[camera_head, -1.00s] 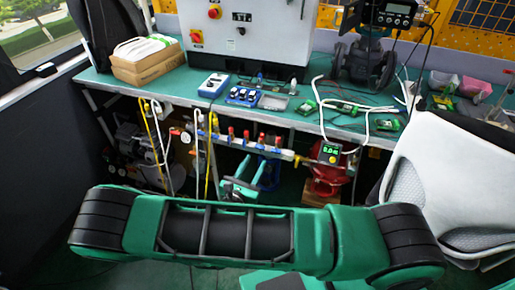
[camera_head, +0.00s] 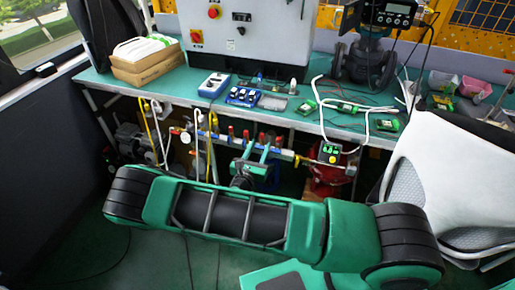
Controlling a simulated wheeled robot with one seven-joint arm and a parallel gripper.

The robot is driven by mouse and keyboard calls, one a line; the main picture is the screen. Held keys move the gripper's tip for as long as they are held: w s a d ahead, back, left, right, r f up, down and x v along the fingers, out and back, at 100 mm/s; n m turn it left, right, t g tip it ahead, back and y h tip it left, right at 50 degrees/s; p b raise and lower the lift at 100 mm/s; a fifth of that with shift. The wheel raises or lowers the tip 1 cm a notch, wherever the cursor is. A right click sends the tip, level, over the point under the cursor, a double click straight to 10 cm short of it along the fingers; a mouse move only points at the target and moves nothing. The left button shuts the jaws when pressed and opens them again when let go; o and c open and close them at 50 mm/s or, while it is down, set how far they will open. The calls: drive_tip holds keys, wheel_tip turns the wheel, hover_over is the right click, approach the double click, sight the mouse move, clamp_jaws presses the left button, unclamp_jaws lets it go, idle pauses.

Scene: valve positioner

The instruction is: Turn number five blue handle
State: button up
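A horizontal valve manifold (camera_head: 287,154) runs below the front edge of the bench, with several red-topped handles (camera_head: 231,131) along it. A small blue part shows near its right end, but it is too small to tell if it is the number five handle. My gripper (camera_head: 258,149) is in front of the manifold's right half, its two green fingers apart and pointing at the pipe. Nothing shows between the fingers. They overlap part of the manifold, and I cannot tell whether they touch it.
The green bench (camera_head: 110,85) holds a grey control cabinet (camera_head: 265,40), a cardboard box (camera_head: 150,69), circuit boards and cables. A red device with a display (camera_head: 330,153) sits right of the manifold. A white chair (camera_head: 430,180) stands at the right. Yellow and white hoses hang left.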

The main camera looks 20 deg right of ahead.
drive_tip(key=shift+w, duration=0.1)
drive_tip(key=c, duration=0.8)
drive_tip(key=shift+o, duration=0.2)
drive_tip(key=shift+m, duration=0.7)
drive_tip(key=o, duration=0.7)
drive_tip(key=shift+o, duration=0.3)
drive_tip(key=v, duration=1)
drive_tip(key=shift+s+a, duration=0.25)
